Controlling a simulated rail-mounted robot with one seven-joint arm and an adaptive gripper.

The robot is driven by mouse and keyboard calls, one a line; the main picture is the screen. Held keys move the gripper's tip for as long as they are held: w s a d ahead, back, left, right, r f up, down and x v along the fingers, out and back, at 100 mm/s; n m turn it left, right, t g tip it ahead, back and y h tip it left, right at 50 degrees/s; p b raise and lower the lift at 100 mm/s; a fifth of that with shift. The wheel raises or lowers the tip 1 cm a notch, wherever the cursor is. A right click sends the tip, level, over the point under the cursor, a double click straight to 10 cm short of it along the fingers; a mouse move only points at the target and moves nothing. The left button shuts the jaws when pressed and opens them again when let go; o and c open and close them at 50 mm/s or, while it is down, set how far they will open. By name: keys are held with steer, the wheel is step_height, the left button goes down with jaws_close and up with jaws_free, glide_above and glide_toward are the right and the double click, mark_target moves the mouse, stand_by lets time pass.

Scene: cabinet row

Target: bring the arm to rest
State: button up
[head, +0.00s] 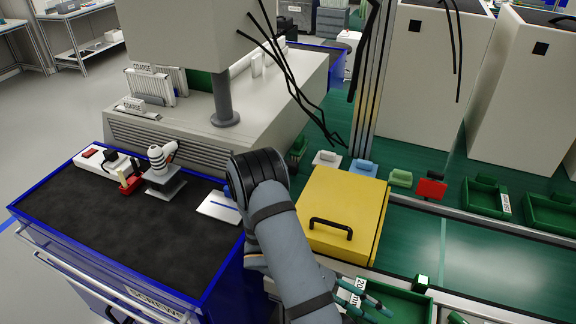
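My arm (283,240) rises from the bottom edge of the head view to a dark joint (258,172) near the middle. It stands between the dark-topped blue cabinet (140,225) on the left and a yellow box (350,200) on the right.
A white sheet (218,207) lies on the cabinet top close to my arm. Green bins (486,196) line the right. The middle of the cabinet top is clear.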

steer(key=x, duration=0.7)
steer(key=shift+s+d+f, duration=0.15)
steer(key=shift+s+d, duration=0.05)
steer(key=shift+d, duration=0.1)
steer(key=shift+d+p, duration=0.3)
step_height(320, 180, up, 7)
steer(key=shift+w+r+p, duration=0.1)
steer(key=shift+r+p, duration=0.1)
steer(key=shift+p, duration=0.15)
steer(key=s+a+f+m+g+y, duration=0.1)
steer(key=s+a+m+g+y, duration=0.5)
steer(key=s+m, duration=0.4)
steer(key=g+y, duration=0.1)
steer(key=y, duration=0.1)
steer(key=shift+s+a+f+g+y, duration=0.3)
steer(key=shift+s+a, duration=0.05)
steer(key=shift+s, duration=0.05)
steer(key=shift+r, duration=0.1)
